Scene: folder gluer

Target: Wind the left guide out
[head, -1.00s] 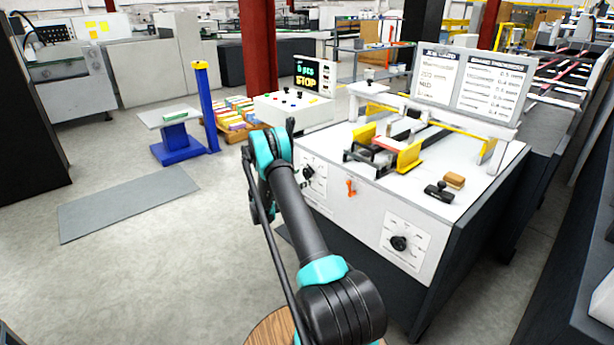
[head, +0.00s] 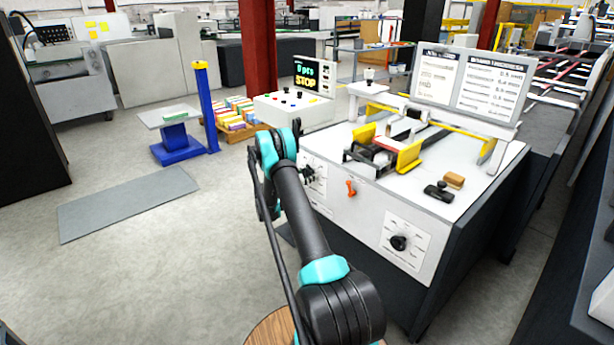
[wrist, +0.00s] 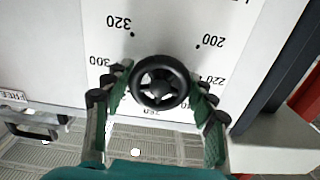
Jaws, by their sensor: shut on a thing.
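The left hand wheel, a black spoked knob (wrist: 160,83), sits on a white dial plate (wrist: 155,35) with numbers that appear upside down in the wrist view. My gripper (wrist: 158,90) has a finger on each side of the knob and is shut on it. In the head view the gripper (head: 308,176) is partly hidden behind my arm at the left of the machine's front panel. The yellow left guide (head: 362,136) and yellow right guide (head: 408,159) stand on the machine bed. The dial's pointer is not clear.
An orange lever (head: 351,188) and a second black knob (head: 398,243) are on the same front panel. A black tool (head: 438,191) and a brown block (head: 454,180) lie on the top. The STOP screen (head: 306,76) stands behind. The floor at left is open.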

